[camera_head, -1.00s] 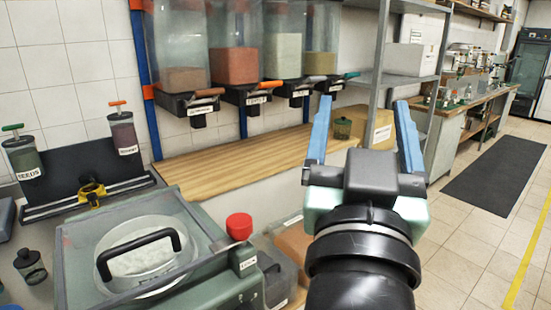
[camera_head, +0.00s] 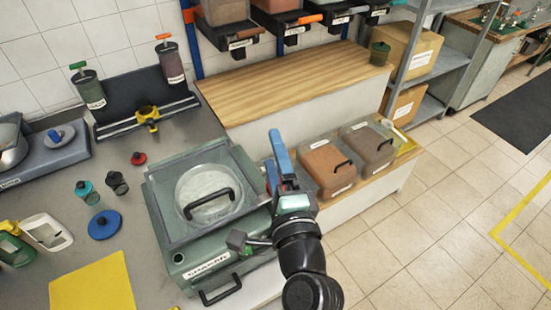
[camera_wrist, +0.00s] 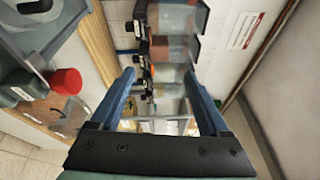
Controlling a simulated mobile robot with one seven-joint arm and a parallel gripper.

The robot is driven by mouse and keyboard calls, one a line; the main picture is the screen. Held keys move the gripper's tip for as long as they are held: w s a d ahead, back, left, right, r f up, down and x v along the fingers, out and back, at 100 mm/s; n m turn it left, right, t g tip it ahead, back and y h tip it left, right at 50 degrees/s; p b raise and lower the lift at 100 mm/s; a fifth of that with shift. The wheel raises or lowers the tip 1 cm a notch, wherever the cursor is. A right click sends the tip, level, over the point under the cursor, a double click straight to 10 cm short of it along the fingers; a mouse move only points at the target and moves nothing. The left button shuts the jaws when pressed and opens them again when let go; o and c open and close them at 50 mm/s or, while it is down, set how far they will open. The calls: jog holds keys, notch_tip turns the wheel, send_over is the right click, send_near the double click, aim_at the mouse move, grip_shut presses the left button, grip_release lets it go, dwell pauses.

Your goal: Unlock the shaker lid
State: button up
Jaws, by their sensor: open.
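The shaker (camera_head: 207,262) is a green box on the grey worktop. Its clear lid (camera_head: 160,215) is down, with a black handle (camera_head: 209,204) over a round pale sieve. The red knob (camera_wrist: 66,81) at the shaker's right side shows left of my fingers in the wrist view; in the head view my gripper largely hides it. My gripper (camera_head: 273,146) is open and empty at the shaker's right edge, its blue fingers pointing away towards the back wall. In the wrist view, nothing is between the fingers (camera_wrist: 158,75). I cannot tell whether the lid is locked.
Lidded bins (camera_head: 330,165) stand on a low shelf to the right. A wooden counter (camera_head: 290,85) lies behind, below wall dispensers (camera_head: 228,35). Small jars (camera_head: 87,191), a blue lid (camera_head: 104,224) and a yellow mat (camera_head: 93,287) lie left.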

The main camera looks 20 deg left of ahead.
jog(key=s+d+f+m+t+h, duration=0.1)
jog(key=s+f+m+h, duration=0.15)
jog(key=f+m, duration=0.6)
jog(key=s+d+f+m+h, duration=0.1)
jog(key=s+d+f+m, duration=0.3)
jog(key=m, duration=0.7)
jog(key=shift+n, duration=0.25)
jog(key=x, duration=0.5)
jog(key=a+x, duration=0.1)
jog(key=x, duration=0.8)
jog(key=shift+a+p, duration=0.3)
jog(key=shift+a, duration=0.2)
grip_shut()
